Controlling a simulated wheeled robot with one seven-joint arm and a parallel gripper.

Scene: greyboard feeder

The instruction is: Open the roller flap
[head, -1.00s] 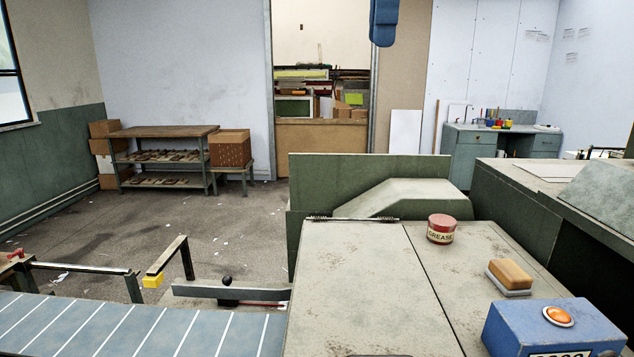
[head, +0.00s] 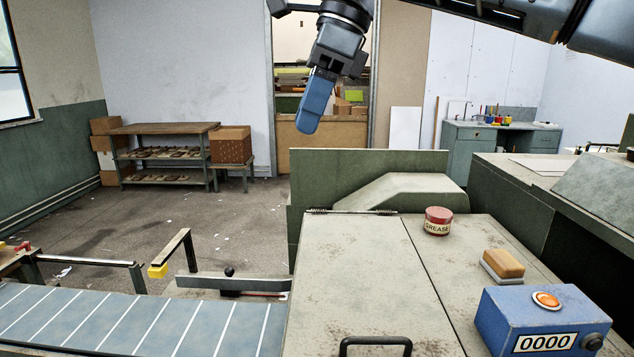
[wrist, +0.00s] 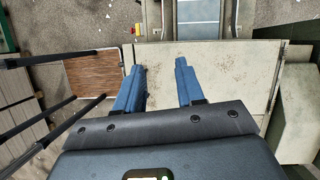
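The roller flap (head: 355,265) is a worn beige panel, lying flat and closed on the machine top. Its hinge (head: 350,212) runs along the far edge, and a black bar handle (head: 375,342) stands at the near edge, partly cut off by the frame. My gripper (head: 308,128) hangs in the air above and beyond the flap, blue fingers pointing down. In the wrist view my gripper (wrist: 159,67) has its two fingers clearly apart with nothing between them. The flap (wrist: 220,75) lies below them there; I cannot make out the handle in that view.
A red grease tin (head: 437,220), a brush-like block (head: 503,264) and a blue counter box (head: 543,320) with an orange button stand right of the flap. A striped conveyor (head: 140,320) lies to the left. A green upright panel (head: 325,175) rises behind the hinge.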

